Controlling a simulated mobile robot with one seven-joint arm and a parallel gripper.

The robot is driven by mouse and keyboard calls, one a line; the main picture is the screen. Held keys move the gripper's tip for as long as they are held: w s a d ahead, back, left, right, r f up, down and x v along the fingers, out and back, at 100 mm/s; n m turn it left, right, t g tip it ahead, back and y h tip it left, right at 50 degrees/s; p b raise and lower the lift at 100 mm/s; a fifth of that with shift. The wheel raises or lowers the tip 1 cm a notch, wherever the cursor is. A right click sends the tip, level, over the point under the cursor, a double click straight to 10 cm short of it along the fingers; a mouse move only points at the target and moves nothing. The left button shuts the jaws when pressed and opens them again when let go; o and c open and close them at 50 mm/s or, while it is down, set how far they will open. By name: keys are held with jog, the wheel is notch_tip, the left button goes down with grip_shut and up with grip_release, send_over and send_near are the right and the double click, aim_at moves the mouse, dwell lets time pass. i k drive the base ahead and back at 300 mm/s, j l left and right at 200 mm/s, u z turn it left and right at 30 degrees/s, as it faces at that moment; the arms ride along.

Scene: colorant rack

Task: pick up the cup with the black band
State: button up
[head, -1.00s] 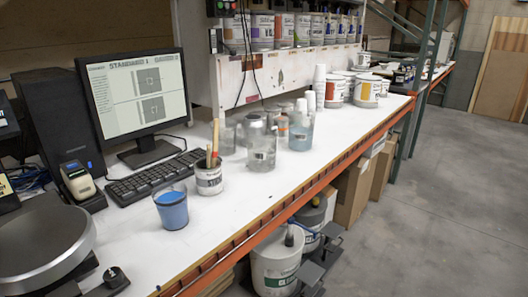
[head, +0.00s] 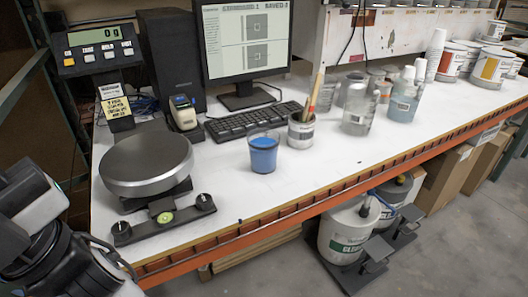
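I cannot make out a black band on any cup for certain. A clear cup with blue paint (head: 263,156) stands on the white bench, in front of the keyboard. Just right of it is a small white container with dark lettering (head: 301,134), holding brushes. Further right stand a clear container (head: 357,115) and a bluish one (head: 402,104), with more clear cups partly hidden behind them. Black and white parts of my arm show at the lower left. My gripper's fingers are not visible.
A monitor (head: 246,42) and keyboard (head: 250,120) are behind the blue cup. White bench (head: 300,180) is bare in front of it. Buckets (head: 350,232) stand below the orange edge.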

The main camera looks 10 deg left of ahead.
aim_at(263, 143)
jog(key=i+l, duration=0.15)
jog(key=l, duration=0.25)
jog(key=i+l, duration=0.2)
jog(key=l, duration=0.2)
jog(key=i+l, duration=0.15)
jog(key=l, duration=0.25)
jog(key=i+l, duration=0.2)
jog(key=l, duration=0.2)
jog(key=l+u, duration=0.15)
jog(key=u, duration=2.1)
jog(key=l, duration=0.1)
